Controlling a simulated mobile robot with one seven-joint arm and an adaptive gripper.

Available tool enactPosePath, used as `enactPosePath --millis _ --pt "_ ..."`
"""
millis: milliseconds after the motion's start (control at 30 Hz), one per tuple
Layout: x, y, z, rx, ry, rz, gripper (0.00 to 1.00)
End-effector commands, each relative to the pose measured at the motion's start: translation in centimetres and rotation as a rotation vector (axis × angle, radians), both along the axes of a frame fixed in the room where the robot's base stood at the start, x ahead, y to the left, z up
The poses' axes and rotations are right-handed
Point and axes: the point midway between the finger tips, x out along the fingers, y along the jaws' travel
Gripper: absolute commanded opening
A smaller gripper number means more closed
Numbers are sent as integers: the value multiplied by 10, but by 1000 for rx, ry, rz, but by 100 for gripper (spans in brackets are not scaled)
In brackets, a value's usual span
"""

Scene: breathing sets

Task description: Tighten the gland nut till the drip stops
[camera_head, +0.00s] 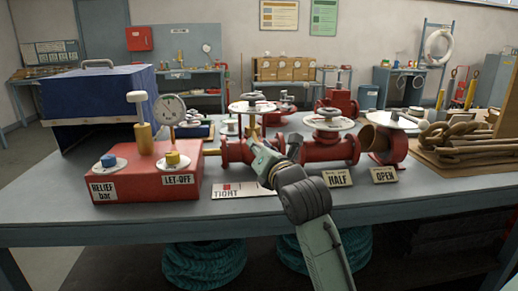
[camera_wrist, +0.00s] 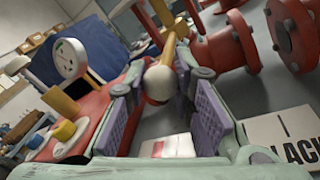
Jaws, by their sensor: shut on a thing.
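In the head view, a red flanged valve (camera_head: 236,151) with a white handwheel (camera_head: 252,107) stands behind the card marked TIGHT (camera_head: 228,191). My gripper (camera_head: 262,150) reaches in at its front. In the wrist view, my gripper (camera_wrist: 165,75) has its purple-padded fingers closed about a yellow bar (camera_wrist: 170,49) with a pale ball end (camera_wrist: 160,83). The bar runs up toward yellow metal parts at the valve. The gland nut itself cannot be made out clearly behind my gripper. No drip can be made out.
A red box (camera_head: 146,180) with a pressure gauge (camera_head: 170,109) stands left, before a blue case (camera_head: 97,94). Red valves with cards HALF (camera_head: 337,178) and OPEN (camera_head: 384,175) stand right. The bench's front strip is mostly clear.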

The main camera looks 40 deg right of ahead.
Motion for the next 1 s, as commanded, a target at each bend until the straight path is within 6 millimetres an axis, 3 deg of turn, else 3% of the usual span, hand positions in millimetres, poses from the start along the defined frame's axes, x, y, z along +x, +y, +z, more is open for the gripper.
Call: enactPosePath --millis 267,533,967,1000 --pt "3 4 -3 -4 4 -16 0" --pt "14 20 -4 -4 5 -145 0" --pt "16 22 0 1 1 -191 0" --pt "16 22 0 1 1 -191 24"
